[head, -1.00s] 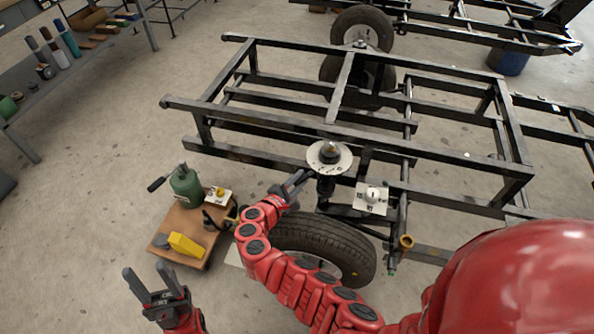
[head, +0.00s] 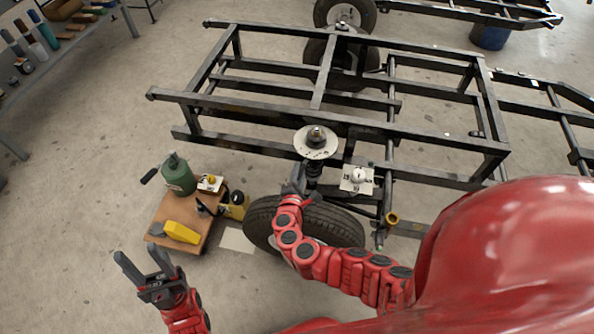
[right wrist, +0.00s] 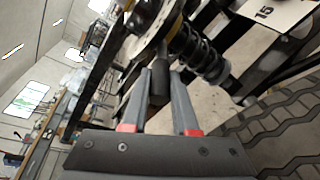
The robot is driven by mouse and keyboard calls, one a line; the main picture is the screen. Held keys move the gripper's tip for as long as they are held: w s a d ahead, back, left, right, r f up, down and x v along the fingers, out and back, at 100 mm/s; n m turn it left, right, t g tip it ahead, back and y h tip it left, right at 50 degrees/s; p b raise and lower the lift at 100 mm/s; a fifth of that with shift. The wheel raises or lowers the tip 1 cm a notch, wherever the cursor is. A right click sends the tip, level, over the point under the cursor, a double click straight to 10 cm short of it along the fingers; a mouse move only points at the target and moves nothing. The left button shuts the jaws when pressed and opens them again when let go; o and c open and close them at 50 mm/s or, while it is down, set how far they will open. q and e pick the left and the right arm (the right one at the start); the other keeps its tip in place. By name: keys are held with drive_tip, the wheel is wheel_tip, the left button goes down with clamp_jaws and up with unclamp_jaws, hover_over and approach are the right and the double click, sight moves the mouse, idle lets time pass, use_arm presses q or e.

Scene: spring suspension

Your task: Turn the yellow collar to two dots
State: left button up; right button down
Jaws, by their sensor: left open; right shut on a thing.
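A round pale plate (head: 315,142) with markings and a metal top tops the spring strut (head: 314,172) beside the frame. In the right wrist view the strut's dark coil spring (right wrist: 198,52) shows, with a yellow band (right wrist: 178,27) at its upper end. My right gripper (head: 297,183) is at the strut's left side, below the plate. In the right wrist view its fingers (right wrist: 160,85) are shut on a short dark bar (right wrist: 158,78). I cannot make out any dots. My left gripper (head: 141,256) is open and empty over the floor at lower left.
A black tyre (head: 303,222) lies below my right gripper. A white marked plate with a knob (head: 358,179) is right of the strut; a yellow ring (head: 391,219) is farther right. The black frame (head: 250,115) extends behind.

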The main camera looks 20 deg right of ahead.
drive_tip(key=c, duration=0.7)
unclamp_jaws()
drive_tip(key=shift+s, duration=0.1)
drive_tip(key=v, duration=1.7)
drive_tip(key=shift+s+a+r, duration=0.1)
